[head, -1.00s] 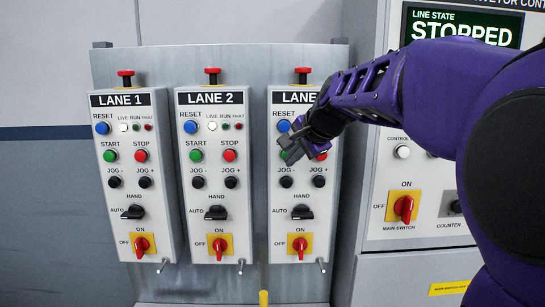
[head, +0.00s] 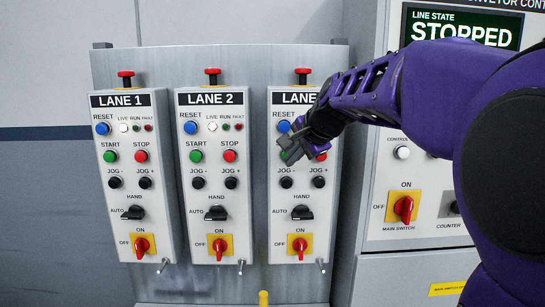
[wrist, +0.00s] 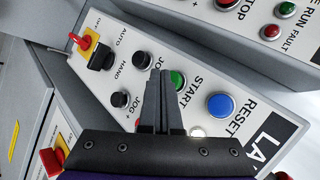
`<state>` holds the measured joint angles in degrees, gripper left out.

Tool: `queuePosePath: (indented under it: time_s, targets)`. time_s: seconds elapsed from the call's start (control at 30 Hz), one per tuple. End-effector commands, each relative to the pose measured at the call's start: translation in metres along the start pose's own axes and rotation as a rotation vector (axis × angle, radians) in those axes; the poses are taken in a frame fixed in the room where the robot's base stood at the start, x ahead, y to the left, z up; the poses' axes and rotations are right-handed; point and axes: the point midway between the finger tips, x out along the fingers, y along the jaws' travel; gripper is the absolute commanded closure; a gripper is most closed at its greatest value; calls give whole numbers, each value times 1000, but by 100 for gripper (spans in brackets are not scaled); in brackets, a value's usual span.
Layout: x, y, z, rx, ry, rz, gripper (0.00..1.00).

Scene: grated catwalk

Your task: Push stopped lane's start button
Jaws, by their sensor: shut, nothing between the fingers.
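The third lane box (head: 280,225), its label partly covered by my arm, is the rightmost of three. In the wrist view the green button (wrist: 178,81) is just right of the fingertips of my gripper (wrist: 164,74). The fingers are shut and empty; I cannot tell whether they touch the panel. The blue RESET button (wrist: 221,105) lies farther right. A white lamp (wrist: 196,132) glows there. My arm hides this box's lamps in the head view.
The lane 1 box (head: 108,225) and lane 2 box (head: 192,225) stand to the left with the same controls. A cabinet (head: 425,232) on the right has a screen (head: 462,30) reading LINE STATE STOPPED. Red mushroom buttons (head: 213,74) top the boxes.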

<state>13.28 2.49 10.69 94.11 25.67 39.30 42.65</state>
Motion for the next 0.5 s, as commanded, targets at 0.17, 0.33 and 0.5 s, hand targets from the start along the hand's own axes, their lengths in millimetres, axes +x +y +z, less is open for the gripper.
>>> queuePosePath:
  time_s: [0.17,0.33,0.5]
  targets:
    - [4,-3,-3,0,-1,1,100]
    - [4,-3,-3,0,0,1,100]
    - [4,-3,-3,0,0,1,100]
